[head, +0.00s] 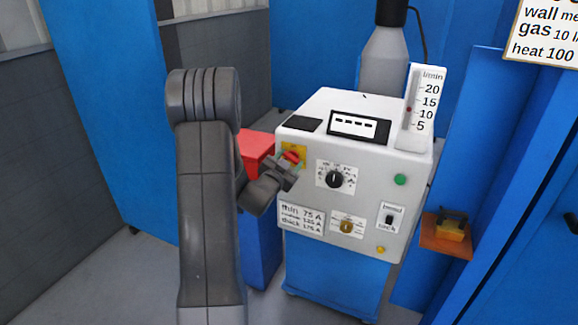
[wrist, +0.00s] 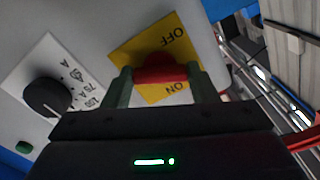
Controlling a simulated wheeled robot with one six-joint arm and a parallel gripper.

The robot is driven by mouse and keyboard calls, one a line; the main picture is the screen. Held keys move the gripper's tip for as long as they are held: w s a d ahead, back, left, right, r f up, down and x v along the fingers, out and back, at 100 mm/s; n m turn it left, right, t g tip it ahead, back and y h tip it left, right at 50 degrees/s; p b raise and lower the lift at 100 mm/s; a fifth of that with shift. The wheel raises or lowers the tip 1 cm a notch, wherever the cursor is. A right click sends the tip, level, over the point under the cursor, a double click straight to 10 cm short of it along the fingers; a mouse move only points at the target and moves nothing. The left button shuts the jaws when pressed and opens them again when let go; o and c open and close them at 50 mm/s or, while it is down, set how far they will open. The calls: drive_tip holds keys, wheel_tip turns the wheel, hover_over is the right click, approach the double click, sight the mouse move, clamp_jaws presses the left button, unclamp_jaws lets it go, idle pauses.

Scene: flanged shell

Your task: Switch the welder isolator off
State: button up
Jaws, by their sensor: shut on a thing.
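The welder isolator is a red rotary handle (head: 291,156) on a yellow plate (head: 300,149) at the upper left of the welder's front panel. In the wrist view the red handle (wrist: 163,70) lies between the two fingers of my gripper (wrist: 163,82), which is shut on it. The yellow plate (wrist: 128,52) bears the words OFF and ON, both turned nearly upside down in this view. The handle's middle sits between the two words; which one it is set to I cannot tell. In the head view my gripper (head: 287,165) partly covers the plate.
The grey welder (head: 368,200) has a black dial (head: 335,179), a green button (head: 400,180), a brass-coloured knob (head: 347,226) and a black switch (head: 389,219). A red block (head: 257,145) stands left of it. An orange shelf (head: 445,238) is at right.

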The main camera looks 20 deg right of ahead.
drive_tip(key=n+b, duration=0.1)
drive_tip(key=n, duration=0.4)
idle(0.8)
drive_tip(key=o, duration=1)
drive_tip(key=b+v, duration=0.1)
drive_tip(key=v, duration=1.2)
drive_tip(key=shift+s+a+b, duration=0.25)
drive_tip(key=shift+a+b, duration=0.1)
drive_tip(key=shift+b, duration=0.05)
drive_tip(key=p+x, duration=0.1)
drive_tip(key=x, duration=1.3)
drive_tip(key=shift+p, duration=0.3)
drive_tip(key=shift+s, duration=0.1)
